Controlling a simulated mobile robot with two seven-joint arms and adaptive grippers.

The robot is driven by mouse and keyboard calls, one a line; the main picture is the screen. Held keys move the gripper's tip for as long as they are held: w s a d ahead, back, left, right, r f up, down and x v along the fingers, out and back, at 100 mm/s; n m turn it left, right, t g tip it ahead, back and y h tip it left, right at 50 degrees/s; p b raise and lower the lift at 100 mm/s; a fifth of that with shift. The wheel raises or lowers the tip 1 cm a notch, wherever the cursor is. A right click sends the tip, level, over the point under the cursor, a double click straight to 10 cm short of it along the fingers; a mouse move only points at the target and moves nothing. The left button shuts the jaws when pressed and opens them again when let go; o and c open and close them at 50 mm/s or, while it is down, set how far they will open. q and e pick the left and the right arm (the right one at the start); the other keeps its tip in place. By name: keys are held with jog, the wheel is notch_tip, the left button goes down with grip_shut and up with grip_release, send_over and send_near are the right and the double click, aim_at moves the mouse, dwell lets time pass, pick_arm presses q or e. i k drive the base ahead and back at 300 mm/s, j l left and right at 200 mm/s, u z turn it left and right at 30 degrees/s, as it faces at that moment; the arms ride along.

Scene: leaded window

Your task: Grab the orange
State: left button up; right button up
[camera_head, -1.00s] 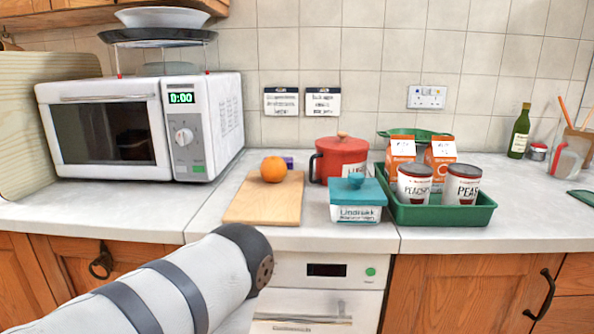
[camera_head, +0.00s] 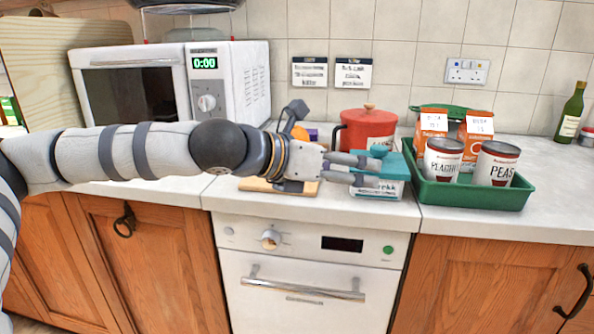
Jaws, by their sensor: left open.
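The orange (camera_head: 300,132) shows only in part behind my left gripper and its wrist, at the back of the wooden chopping board (camera_head: 256,185). My left arm reaches across from the left over the counter. My left gripper (camera_head: 366,168) is open and points right, its fingers in front of the teal-lidded box (camera_head: 385,188). The orange lies behind the gripper's body, not between its fingers. I cannot tell whether the fingers touch the box. My right gripper is not in view.
A red pot (camera_head: 366,127) stands behind the box. A green tray (camera_head: 470,192) with cans and cartons is on the right. A microwave (camera_head: 236,90) stands at the back left. A white oven (camera_head: 300,275) is below the counter edge.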

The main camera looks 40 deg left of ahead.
aim_at(299, 132)
jog(key=i+j, duration=0.1)
jog(key=j, duration=0.35)
jog(key=i+j, duration=0.1)
jog(key=j, duration=0.35)
jog(key=i+j, duration=0.1)
jog(key=j, duration=0.35)
jog(key=i, duration=0.5)
jog(key=l+z, duration=0.05)
jog(key=l, duration=0.05)
